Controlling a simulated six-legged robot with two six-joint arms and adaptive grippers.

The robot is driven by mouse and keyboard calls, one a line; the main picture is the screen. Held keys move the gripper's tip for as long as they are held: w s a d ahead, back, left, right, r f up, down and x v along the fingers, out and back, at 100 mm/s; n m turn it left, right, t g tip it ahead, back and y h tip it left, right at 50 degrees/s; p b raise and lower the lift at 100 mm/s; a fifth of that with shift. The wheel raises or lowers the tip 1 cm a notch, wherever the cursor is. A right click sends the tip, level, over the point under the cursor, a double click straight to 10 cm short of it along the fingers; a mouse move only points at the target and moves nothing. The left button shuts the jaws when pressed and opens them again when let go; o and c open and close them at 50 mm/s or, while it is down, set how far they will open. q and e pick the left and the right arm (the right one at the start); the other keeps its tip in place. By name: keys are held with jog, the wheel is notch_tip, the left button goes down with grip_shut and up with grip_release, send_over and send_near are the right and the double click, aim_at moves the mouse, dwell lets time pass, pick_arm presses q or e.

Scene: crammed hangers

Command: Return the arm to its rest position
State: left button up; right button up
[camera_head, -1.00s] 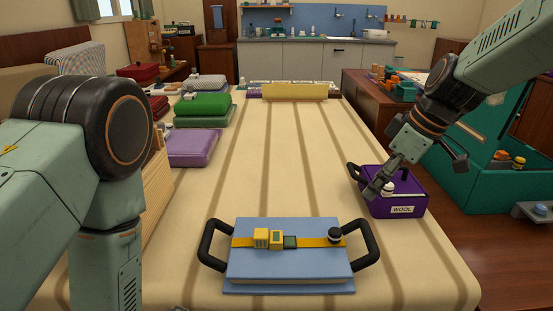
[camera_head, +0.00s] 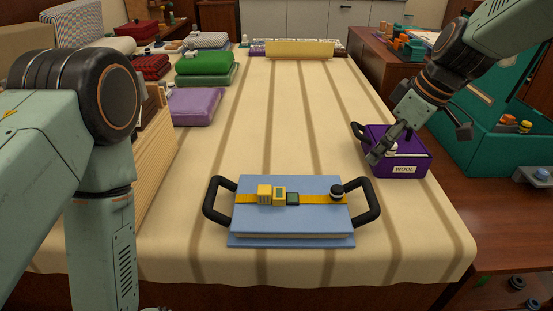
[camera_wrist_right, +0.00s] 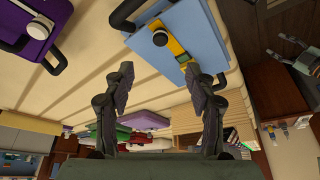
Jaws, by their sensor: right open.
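My right gripper (camera_head: 376,157) reaches in from the right. In the head view it overlaps the left side of the purple box labelled WOOL (camera_head: 404,170). In the right wrist view my right gripper (camera_wrist_right: 158,76) has its fingers spread, with nothing between them. The purple box (camera_wrist_right: 22,28) shows at the upper left there, apart from the fingers. My left arm stands at the left of the head view; its gripper is out of the picture.
A blue board (camera_head: 290,222) with black handles and a yellow strap lies on the near table. Green (camera_head: 205,66) and lilac (camera_head: 197,106) folded cloths sit at the left. A teal case (camera_head: 490,140) stands right of the box. The striped tablecloth's middle (camera_head: 285,125) is clear.

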jog(key=s+d+f+m+g+h+p, duration=0.1)
jog(key=s+f+m, duration=0.2)
jog(key=s+f, duration=0.6)
jog(key=s+d+f+m+g+h+p, duration=0.1)
jog(key=s+d+f+m+h, duration=0.2)
jog(key=f, duration=0.9)
pick_arm(q)
jog(key=s+r+n+g+p, duration=0.1)
jog(key=s+n+g, duration=0.4)
jog(key=s+n, duration=0.7)
jog(key=shift+s+a+r+p, duration=0.35)
jog(key=shift+s+p, duration=0.25)
jog(key=shift+p, duration=0.15)
pick_arm(e)
jog(key=s+f+m, duration=0.2)
jog(key=s+f, duration=0.1)
jog(key=s, duration=0.9)
jog(key=s+a+f+m, duration=0.1)
jog(key=s+f+m, duration=0.1)
jog(key=s, duration=1)
jog(key=shift+s+a+f+m+g+y, duration=0.3)
jog(key=shift+s+f+m, duration=0.1)
jog(key=shift+f, duration=0.45)
jog(key=shift+w, duration=0.1)
